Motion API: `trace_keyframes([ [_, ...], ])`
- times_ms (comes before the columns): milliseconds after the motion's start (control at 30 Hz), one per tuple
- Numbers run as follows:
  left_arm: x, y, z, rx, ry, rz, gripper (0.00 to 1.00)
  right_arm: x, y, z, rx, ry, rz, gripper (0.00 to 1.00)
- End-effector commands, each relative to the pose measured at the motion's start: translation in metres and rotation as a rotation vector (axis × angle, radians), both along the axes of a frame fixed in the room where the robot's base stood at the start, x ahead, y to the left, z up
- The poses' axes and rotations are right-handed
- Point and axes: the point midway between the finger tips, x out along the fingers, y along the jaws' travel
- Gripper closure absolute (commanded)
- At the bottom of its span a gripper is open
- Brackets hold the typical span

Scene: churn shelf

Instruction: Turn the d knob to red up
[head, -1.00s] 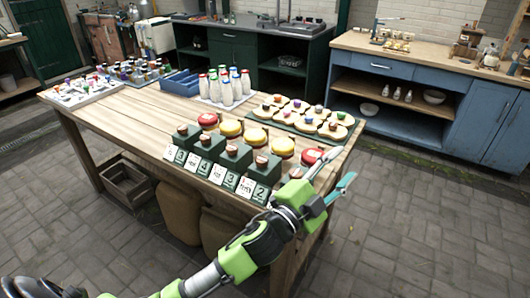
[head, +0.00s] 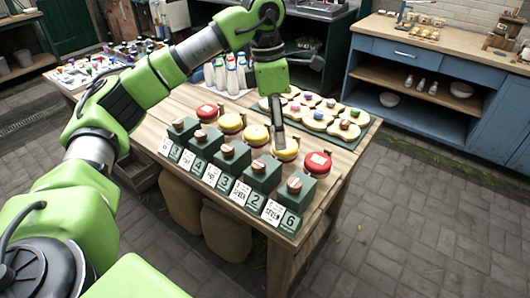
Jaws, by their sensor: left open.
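A row of round discs stands on the wooden table, each behind a dark green block with a wooden knob on top. From the left they are a red disc (head: 206,111), a yellow disc (head: 231,123), another yellow disc (head: 256,136), a third yellow disc (head: 288,152) and a red disc (head: 317,163). I can read no letter marking d. My left gripper (head: 279,143) points down at the third yellow disc and covers part of it. It is open; contact with the disc is unclear. My right gripper is not in view.
Numbered cards (head: 240,192) front the green blocks, including the rightmost block (head: 289,205). A dark tray (head: 345,138) of pale round pieces lies behind the discs. Bottles (head: 222,77) stand behind my left arm. Clear paved floor (head: 420,220) lies to the right.

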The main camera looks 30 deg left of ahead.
Motion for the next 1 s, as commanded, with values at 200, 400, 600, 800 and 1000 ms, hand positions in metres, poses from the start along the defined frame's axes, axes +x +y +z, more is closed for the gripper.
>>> trace_keyframes([
  [200,-0.010,0.051,0.019,0.141,0.029,0.060,0.57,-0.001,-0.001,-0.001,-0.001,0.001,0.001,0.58],
  [400,-0.011,0.051,-0.006,0.141,0.034,0.058,0.57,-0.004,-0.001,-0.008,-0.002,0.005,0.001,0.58],
  [600,-0.012,0.051,-0.044,0.140,0.035,0.058,0.57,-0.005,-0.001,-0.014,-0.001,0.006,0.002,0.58],
  [800,-0.012,0.051,-0.082,0.141,0.034,0.057,0.57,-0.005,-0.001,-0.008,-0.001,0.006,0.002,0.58],
  [1000,-0.012,0.051,-0.108,0.140,0.032,0.058,0.57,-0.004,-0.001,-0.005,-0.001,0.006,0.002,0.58],
])
